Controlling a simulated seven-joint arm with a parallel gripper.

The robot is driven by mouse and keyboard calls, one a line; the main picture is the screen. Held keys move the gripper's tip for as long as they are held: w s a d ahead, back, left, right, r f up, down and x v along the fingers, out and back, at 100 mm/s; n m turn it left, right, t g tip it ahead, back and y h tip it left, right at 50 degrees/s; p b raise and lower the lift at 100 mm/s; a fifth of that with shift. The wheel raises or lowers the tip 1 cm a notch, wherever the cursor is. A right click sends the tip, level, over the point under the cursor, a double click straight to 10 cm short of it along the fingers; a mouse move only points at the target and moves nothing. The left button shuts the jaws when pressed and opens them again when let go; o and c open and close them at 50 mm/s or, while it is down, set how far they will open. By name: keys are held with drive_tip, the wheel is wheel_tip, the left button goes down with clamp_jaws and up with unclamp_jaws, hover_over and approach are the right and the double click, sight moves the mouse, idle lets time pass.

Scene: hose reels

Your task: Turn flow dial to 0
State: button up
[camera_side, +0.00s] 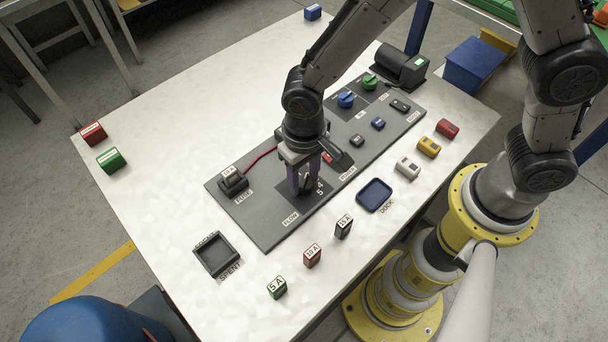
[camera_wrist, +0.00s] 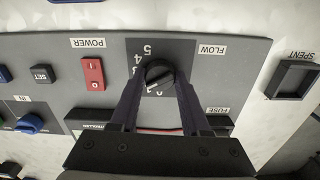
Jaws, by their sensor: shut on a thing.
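The flow dial (camera_wrist: 158,73) is a round black knob on a dark square of the grey panel, beside the FLOW label (camera_wrist: 212,49). In the wrist view, the scale numbers 5 and 4 show clearly at its left; lower numbers are small or partly hidden. I cannot tell surely which number the dial points to. My gripper (camera_wrist: 157,86) is shut on the dial, with one dark finger on each side of it.
The panel (camera_side: 262,222) also bears a fuse block (camera_side: 232,181) with a red cable, a red power switch (camera_wrist: 93,73), and blue (camera_side: 346,99) and green (camera_side: 370,81) knobs. A SPENT tray (camera_side: 216,254), a blue dock tray (camera_side: 375,195) and several coloured fuses stand around it.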

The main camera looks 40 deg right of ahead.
sight(304, 180)
clamp_jaws()
drive_tip(key=n, duration=0.5)
drive_tip(key=shift+n, duration=0.3)
drive_tip(key=n, duration=0.6)
drive_tip(key=shift+r, duration=0.1)
drive_tip(key=shift+n, duration=0.3)
drive_tip(key=o, duration=1)
unclamp_jaws()
wheel_tip(304, 180, up, 14)
drive_tip(key=shift+f, duration=0.1)
